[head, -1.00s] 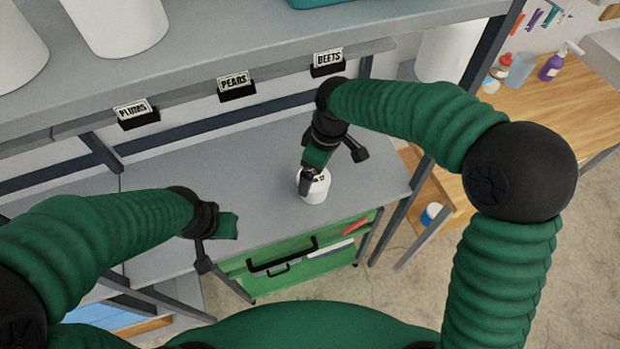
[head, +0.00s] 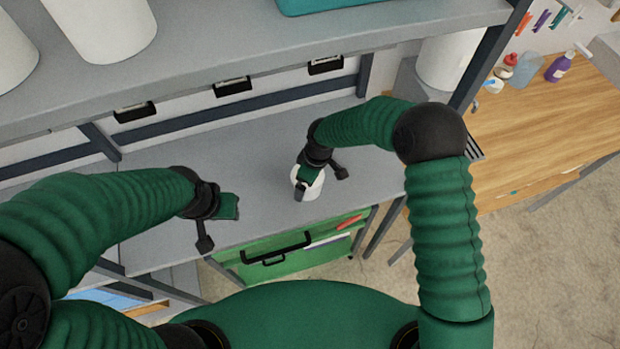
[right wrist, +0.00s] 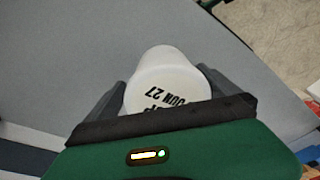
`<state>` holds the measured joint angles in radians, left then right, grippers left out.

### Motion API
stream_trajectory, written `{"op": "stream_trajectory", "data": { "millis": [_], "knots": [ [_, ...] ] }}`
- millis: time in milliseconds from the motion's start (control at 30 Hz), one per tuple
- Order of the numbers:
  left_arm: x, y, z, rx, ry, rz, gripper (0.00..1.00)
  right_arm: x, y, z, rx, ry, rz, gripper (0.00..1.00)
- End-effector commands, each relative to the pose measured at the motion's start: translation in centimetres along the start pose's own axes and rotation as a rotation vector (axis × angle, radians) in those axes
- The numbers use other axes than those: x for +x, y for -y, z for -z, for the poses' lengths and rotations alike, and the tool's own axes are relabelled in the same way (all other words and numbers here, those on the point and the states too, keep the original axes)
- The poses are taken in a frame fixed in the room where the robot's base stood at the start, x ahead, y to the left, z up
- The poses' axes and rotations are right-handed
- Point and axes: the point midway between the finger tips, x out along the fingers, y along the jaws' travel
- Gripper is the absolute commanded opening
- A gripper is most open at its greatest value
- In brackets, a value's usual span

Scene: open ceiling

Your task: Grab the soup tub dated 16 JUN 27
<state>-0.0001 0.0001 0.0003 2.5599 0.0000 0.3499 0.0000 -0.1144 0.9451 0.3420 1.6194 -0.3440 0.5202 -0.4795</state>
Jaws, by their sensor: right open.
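A white round tub (head: 309,187) stands on the lower grey shelf, partly hidden by my right gripper (head: 301,191). In the right wrist view the tub (right wrist: 168,78) sits between the two dark fingers of my right gripper (right wrist: 166,84), which is open around it. Black print on the tub reads "JUN 27", with the end of another word beside it. The day number is hidden behind the gripper's edge. My left gripper (head: 222,222) hangs over the shelf at the left, apart from the tub; its fingers do not show clearly.
An upper shelf (head: 230,55) with white containers (head: 108,25) overhangs the lower shelf (head: 250,150). A wooden bench (head: 540,120) with bottles is at the right. The shelf left of the tub is clear.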

Motion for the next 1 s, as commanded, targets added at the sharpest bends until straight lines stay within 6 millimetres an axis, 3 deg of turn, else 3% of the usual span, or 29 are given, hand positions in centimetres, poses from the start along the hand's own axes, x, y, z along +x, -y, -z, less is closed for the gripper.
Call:
{"op": "stream_trajectory", "data": {
  "millis": [100, 700, 1000],
  "knots": [
    [0.04, 0.00, -0.01, 0.000, 0.000, 0.000, 0.36, -0.05, 0.10, 0.16, -0.001, 0.001, -0.002, 0.99],
    [0.05, 0.01, -0.02, 0.000, 0.000, 0.000, 0.36, -0.02, 0.00, 0.01, 0.000, 0.001, 0.000, 0.20],
    [0.15, 0.00, -0.04, 0.000, 0.000, 0.000, 0.36, -0.22, 0.01, 0.19, 0.000, 0.001, -0.002, 0.20]
  ]
}}
